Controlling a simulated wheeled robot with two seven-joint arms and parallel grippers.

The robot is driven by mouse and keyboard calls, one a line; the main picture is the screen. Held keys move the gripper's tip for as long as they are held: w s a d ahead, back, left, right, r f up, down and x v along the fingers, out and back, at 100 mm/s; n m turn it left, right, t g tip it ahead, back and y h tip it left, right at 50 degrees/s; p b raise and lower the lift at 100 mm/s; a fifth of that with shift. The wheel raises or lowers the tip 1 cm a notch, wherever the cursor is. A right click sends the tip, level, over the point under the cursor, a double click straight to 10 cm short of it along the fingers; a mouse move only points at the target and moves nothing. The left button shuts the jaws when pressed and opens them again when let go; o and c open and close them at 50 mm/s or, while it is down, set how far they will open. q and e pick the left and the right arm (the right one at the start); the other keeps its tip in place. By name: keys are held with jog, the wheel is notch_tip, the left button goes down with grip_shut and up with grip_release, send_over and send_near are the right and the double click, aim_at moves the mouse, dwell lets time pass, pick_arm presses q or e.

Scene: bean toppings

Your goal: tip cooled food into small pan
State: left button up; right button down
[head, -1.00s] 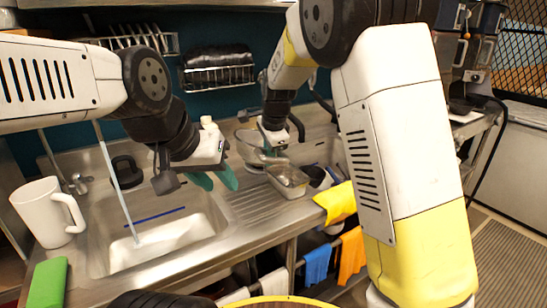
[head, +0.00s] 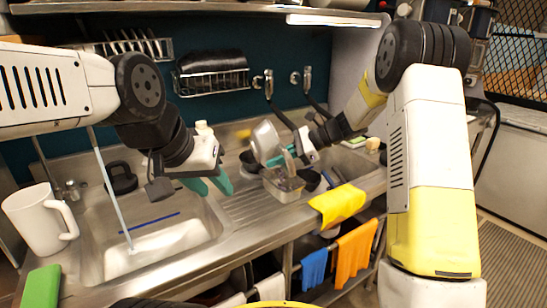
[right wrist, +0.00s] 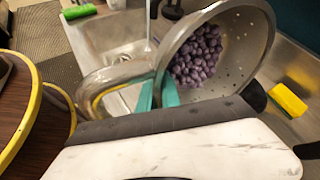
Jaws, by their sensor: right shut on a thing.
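A metal colander (head: 264,139) hangs tilted in the head view. The right wrist view shows its perforated wall (right wrist: 236,72) and a heap of purple beans (right wrist: 197,55) inside. My right gripper (head: 276,158) is shut on the colander's handle side; its teal fingers (right wrist: 158,93) also show in the right wrist view. A small rectangular metal pan (head: 284,189) stands on the counter just below the colander; its contents are too small to tell. My left gripper (head: 209,184) is open and empty over the drainboard, left of the pan.
The sink (head: 160,240) lies left of the drainboard. A white mug (head: 35,220) and green sponge (head: 42,287) are at the far left. A yellow cloth (head: 338,203) hangs over the counter edge right of the pan. Dark bowls stand close around the pan.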

aim_at(266, 157)
jog(key=shift+w+d+f+m+y, duration=0.2)
jog(key=shift+d+f+y, duration=0.15)
jog(key=shift+y, duration=0.2)
jog(key=shift+w+d+f+m+y, duration=0.2)
jog(key=shift+d+y, duration=0.2)
jog(key=shift+y, duration=0.15)
jog(key=shift+w+d+r+m+g+y, duration=0.1)
jog(key=shift+w+d+m+g+y, duration=0.1)
jog(key=shift+d+y, duration=0.35)
jog(key=shift+w+d+r+m+g+y, duration=0.1)
jog(key=shift+d+g+y, duration=0.1)
jog(key=shift+y, duration=0.55)
jog(key=shift+s, duration=0.1)
jog(key=shift+s+a+r+n+t+h, duration=0.5)
jog(key=shift+a+t+h, duration=0.45)
jog(key=shift+h, duration=2.15)
jog(key=shift+s+a+r+n+t+h, duration=0.35)
jog(key=shift+a+n+t+h, duration=0.5)
jog(key=shift+h, duration=2.25)
jog(key=shift+s+a+r+n+t+h, duration=0.45)
jog(key=shift+a+t+h, duration=0.6)
jog(key=shift+h, duration=2.05)
jog(key=shift+a+f, duration=0.1)
